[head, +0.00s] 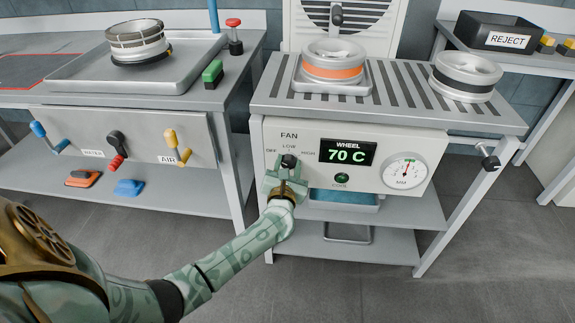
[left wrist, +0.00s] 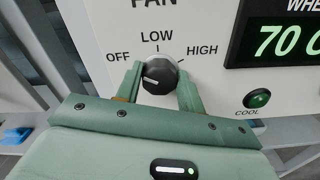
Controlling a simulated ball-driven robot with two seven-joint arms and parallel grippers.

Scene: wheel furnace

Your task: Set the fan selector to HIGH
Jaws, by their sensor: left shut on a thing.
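The fan selector is a round black knob (head: 289,160) on the white front panel, under the word FAN, with OFF at left, LOW on top and HIGH at right. In the left wrist view the knob (left wrist: 160,72) has a white mark on its face lying toward the left, the OFF side. My left gripper (head: 287,171) is shut on the knob, with one green finger on each side of it. The left wrist view shows both fingers of the gripper (left wrist: 161,84) around the knob. My right gripper is not in view.
Right of the knob are a WHEEL display (head: 346,151) reading 70 C, a green COOL button (head: 342,178) and a round gauge (head: 405,173). Two wheels (head: 333,62) (head: 466,76) rest on the slatted top above. A bench with levers stands at left.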

